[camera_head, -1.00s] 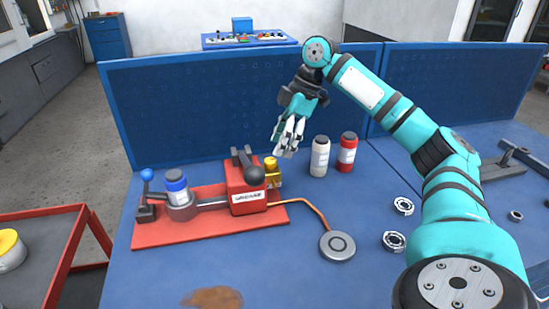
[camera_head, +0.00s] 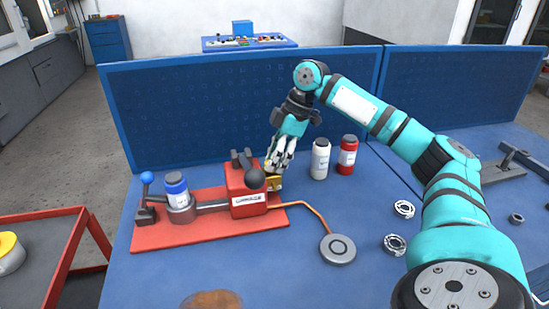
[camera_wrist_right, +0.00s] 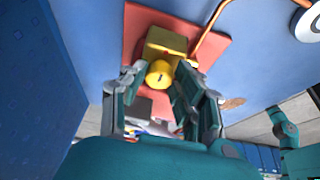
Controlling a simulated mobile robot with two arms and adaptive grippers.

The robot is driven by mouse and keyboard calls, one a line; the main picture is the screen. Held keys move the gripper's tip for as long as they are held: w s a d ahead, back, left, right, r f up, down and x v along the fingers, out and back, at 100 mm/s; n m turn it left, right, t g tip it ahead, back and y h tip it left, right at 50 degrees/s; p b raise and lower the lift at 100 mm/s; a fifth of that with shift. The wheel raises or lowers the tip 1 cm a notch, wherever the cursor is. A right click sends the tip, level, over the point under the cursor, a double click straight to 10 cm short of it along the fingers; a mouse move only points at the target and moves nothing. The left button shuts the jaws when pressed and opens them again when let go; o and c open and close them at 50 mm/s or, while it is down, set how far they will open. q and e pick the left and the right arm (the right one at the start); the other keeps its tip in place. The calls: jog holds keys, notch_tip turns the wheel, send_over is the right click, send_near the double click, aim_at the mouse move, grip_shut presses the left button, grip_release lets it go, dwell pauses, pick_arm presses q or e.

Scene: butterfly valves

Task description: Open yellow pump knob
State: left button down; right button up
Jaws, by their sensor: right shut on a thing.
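The red pump (camera_head: 247,192) stands on a red base plate (camera_head: 160,235), with a yellow valve block (camera_head: 274,183) on its right side. In the right wrist view, the round yellow knob (camera_wrist_right: 159,74) sticks out of that block (camera_wrist_right: 166,42) toward the camera. My right gripper (camera_head: 273,169) reaches down onto the knob from above. Its fingers (camera_wrist_right: 157,71) lie on both sides of the knob and are shut on it. The knob is mostly hidden by the fingers in the head view. My left gripper is not in view.
A white bottle (camera_head: 319,160) and a red bottle (camera_head: 347,156) stand close to the right of the gripper. An orange hose (camera_head: 305,208) runs to a grey disc (camera_head: 338,250). Bearings (camera_head: 404,209) lie farther right. A blue panel (camera_head: 200,110) rises behind.

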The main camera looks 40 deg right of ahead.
grip_shut()
jog(key=shift+r+p, duration=0.15)
jog(key=shift+p, duration=0.4)
jog(key=n+p, duration=0.2)
jog(key=p, duration=0.1)
jog(key=n+g+p, duration=0.1)
jog(key=n+p, duration=0.1)
jog(key=p, duration=0.1)
jog(key=shift+w+r+y, duration=0.15)
jog(key=shift+w+y, duration=0.05)
jog(key=shift+y, duration=0.2)
jog(key=shift+w+f+n+g+p, duration=0.1)
jog(key=shift+f+n+g+p, duration=0.15)
jog(key=shift+n+g+p, duration=0.65)
jog(key=shift+t+p, duration=0.3)
jog(key=shift+p, duration=0.05)
jog(key=o, duration=1)
grip_release()
jog(key=shift+c, duration=0.2)
